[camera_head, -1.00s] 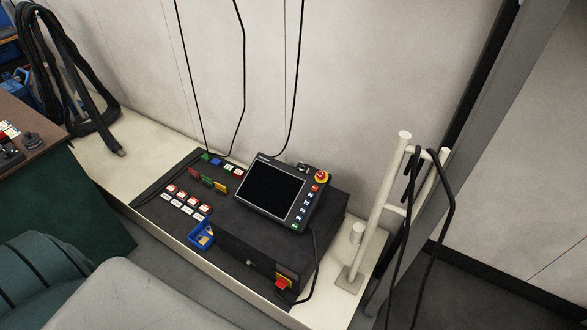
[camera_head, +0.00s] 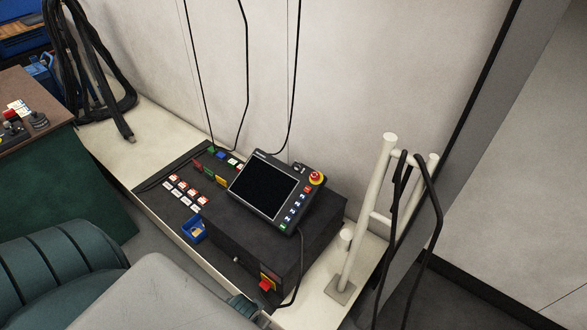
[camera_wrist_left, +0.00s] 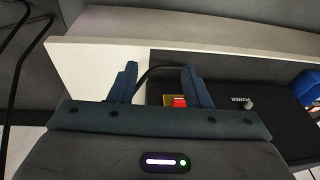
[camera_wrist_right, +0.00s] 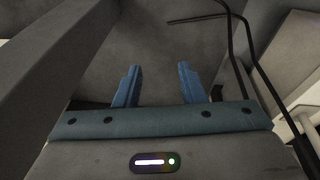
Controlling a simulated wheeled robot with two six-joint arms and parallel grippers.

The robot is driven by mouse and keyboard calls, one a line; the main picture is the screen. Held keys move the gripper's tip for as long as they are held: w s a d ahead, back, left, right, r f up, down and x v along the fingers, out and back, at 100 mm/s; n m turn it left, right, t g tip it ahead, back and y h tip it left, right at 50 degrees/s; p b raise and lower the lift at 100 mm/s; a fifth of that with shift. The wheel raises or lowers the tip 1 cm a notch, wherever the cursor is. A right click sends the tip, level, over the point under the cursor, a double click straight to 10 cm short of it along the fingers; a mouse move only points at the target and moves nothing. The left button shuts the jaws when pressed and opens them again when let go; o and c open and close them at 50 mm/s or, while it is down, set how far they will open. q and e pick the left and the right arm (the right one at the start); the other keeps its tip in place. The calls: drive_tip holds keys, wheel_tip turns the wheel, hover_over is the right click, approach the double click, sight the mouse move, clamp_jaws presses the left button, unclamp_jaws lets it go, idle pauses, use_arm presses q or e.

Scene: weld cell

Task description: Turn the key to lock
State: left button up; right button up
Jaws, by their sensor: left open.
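No separate key can be made out. A black control box (camera_head: 270,235) stands on the ledge. Its front has a red rotary switch (camera_head: 266,285) on a yellow plate and a small silver lock or knob (camera_head: 208,258). In the left wrist view the red switch (camera_wrist_left: 180,102) shows beside the right finger, and a silver knob (camera_wrist_left: 250,103) sits by the word POWER. My left gripper (camera_wrist_left: 156,82) is open and empty, facing the box front, apart from the switch. My right gripper (camera_wrist_right: 158,84) is open and empty, away from the box.
A tilted touch pendant (camera_head: 265,188) with a red emergency button (camera_head: 316,178) lies on the box. A white pipe rack (camera_head: 367,215) with black cables stands at the right end of the ledge.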

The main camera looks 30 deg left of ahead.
use_arm(q)
drive_tip(key=w+r+t+b, duration=0.15)
drive_tip(key=w+r, duration=0.25)
drive_tip(key=r, duration=0.5)
drive_tip(key=w+r+t+b, duration=0.15)
drive_tip(key=w+r, duration=0.25)
drive_tip(key=r, duration=0.5)
use_arm(e)
drive_tip(key=w+a+r+v, duration=0.1)
drive_tip(key=w+v, duration=0.2)
drive_tip(key=v, duration=0.9)
wheel_tip(320, 180, down, 17)
drive_tip(key=s+d, duration=0.1)
drive_tip(key=s, duration=0.2)
use_arm(q)
drive_tip(key=t+h+b, duration=0.1)
drive_tip(key=t+h, duration=0.1)
drive_tip(key=t, duration=0.6)
approach(296, 166)
drive_tip(key=x, duration=0.9)
drive_tip(key=shift+a+r, duration=0.15)
drive_tip(key=shift+a, duration=0.15)
use_arm(e)
drive_tip(key=r, duration=0.1)
drive_tip(key=w+r, duration=0.1)
drive_tip(key=r, duration=0.1)
drive_tip(key=w+r, duration=0.1)
drive_tip(key=shift+w+a+r, duration=0.15)
drive_tip(key=shift+a+r, duration=0.05)
drive_tip(key=shift+r, duration=0.15)
